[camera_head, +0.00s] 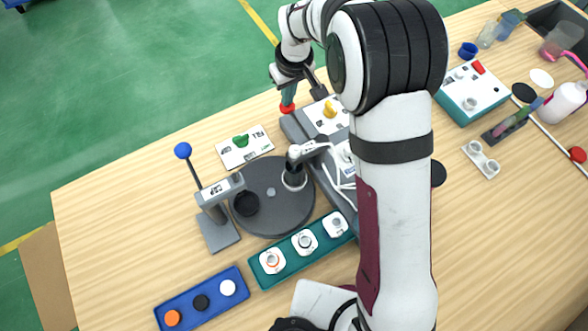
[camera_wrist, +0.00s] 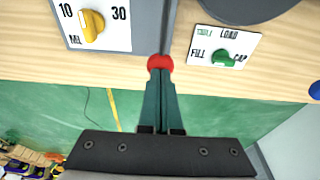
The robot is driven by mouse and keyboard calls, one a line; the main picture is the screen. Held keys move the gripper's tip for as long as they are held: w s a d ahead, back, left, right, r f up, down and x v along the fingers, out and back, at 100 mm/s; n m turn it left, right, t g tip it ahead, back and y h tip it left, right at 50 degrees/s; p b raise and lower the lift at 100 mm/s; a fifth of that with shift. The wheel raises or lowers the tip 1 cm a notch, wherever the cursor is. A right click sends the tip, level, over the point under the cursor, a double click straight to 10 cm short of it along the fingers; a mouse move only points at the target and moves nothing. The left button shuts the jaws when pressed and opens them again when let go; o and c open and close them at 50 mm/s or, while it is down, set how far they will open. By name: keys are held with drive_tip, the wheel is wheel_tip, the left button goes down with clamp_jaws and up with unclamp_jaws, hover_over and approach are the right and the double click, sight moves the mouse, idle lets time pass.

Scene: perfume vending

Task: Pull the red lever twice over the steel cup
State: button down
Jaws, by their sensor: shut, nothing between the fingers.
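The red lever's round knob (camera_head: 287,109) is at the far edge of the table, by the grey dispenser. The knob also shows in the wrist view (camera_wrist: 160,62), right at the fingertips. My gripper (camera_head: 288,101) points down at it from above, its teal fingers (camera_wrist: 161,75) together with nothing between them. Whether the tips touch the knob I cannot tell. The lever's shaft is hidden. A small metallic-rimmed cup (camera_head: 294,183), seemingly the steel cup, is at the right part of the dark round turntable (camera_head: 272,218), under a grey spout (camera_head: 307,150).
A card with a green knob (camera_head: 240,141) lies left of the dispenser. A blue-knobbed CAP press (camera_head: 213,200) stands left of the turntable. A teal tray (camera_head: 268,279) and a blue tray (camera_head: 236,295) lie in front. My arm hides the table's middle.

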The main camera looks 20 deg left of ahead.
drive_tip(key=shift+f, duration=1.3)
drive_tip(key=shift+r, duration=4.55)
wheel_tip(320, 180, down, 3)
drive_tip(key=shift+f, duration=0.1)
